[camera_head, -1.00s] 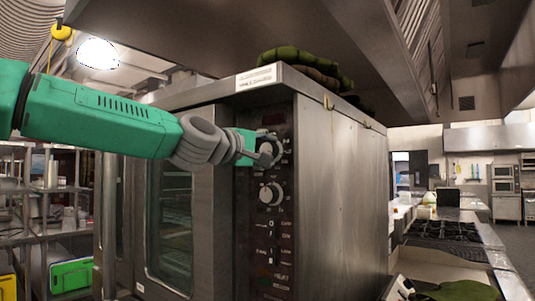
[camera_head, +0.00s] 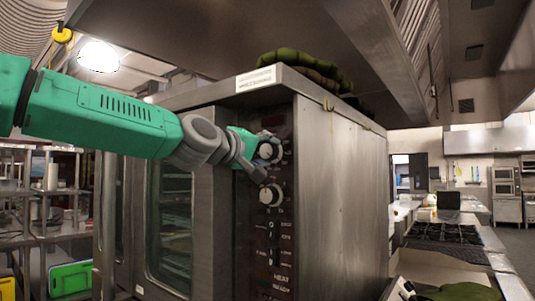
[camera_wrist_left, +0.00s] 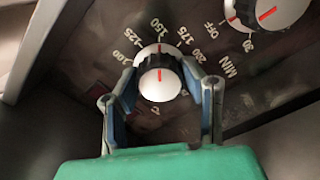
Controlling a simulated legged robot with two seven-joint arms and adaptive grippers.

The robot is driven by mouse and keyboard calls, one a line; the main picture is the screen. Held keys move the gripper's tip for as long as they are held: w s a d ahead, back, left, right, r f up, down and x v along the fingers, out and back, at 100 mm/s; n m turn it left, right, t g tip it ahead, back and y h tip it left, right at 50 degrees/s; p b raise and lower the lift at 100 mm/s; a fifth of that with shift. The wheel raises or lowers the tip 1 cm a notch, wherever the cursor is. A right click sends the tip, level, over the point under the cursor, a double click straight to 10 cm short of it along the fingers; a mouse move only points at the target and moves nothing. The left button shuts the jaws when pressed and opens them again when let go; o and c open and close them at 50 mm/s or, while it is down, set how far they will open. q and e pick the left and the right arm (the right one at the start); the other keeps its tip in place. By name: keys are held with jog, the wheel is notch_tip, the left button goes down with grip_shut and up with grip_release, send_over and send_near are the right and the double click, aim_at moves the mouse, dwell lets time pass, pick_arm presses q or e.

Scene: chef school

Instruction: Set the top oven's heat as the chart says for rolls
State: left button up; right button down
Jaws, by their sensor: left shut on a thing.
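The steel oven (camera_head: 340,190) stands in front of me with a dark control panel on its front. My left gripper (camera_wrist_left: 160,82) is at the panel's upper round knob (camera_head: 267,151), with one finger on each side, shut on it. In the left wrist view this knob (camera_wrist_left: 159,88) is white with a red mark pointing up, at about 150 on the printed temperature scale. A second knob (camera_head: 271,195) sits below it; in the wrist view it (camera_wrist_left: 268,12) has an OFF and MIN scale. I cannot make out a chart for rolls. My right gripper is out of view.
A white label (camera_head: 256,79) on the oven's top edge is too small to read. Rolled green cloths (camera_head: 300,60) lie on top. A glass oven door (camera_head: 170,225) is left of the panel. A stove (camera_head: 443,233) stands at the right; shelves stand at the left.

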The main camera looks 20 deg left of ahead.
aim_at(266, 153)
pick_arm(q)
jog(key=shift+f, duration=0.45)
jog(key=o, duration=1.1)
jog(key=shift+o, duration=0.2)
jog(key=shift+w+r, duration=0.1)
jog(key=shift+r, duration=0.05)
jog(key=shift+a+r, duration=0.1)
jog(key=v, duration=0.6)
jog(key=shift+s+a, duration=0.35)
jog(key=shift+s, duration=0.25)
jog(key=shift+d, duration=0.15)
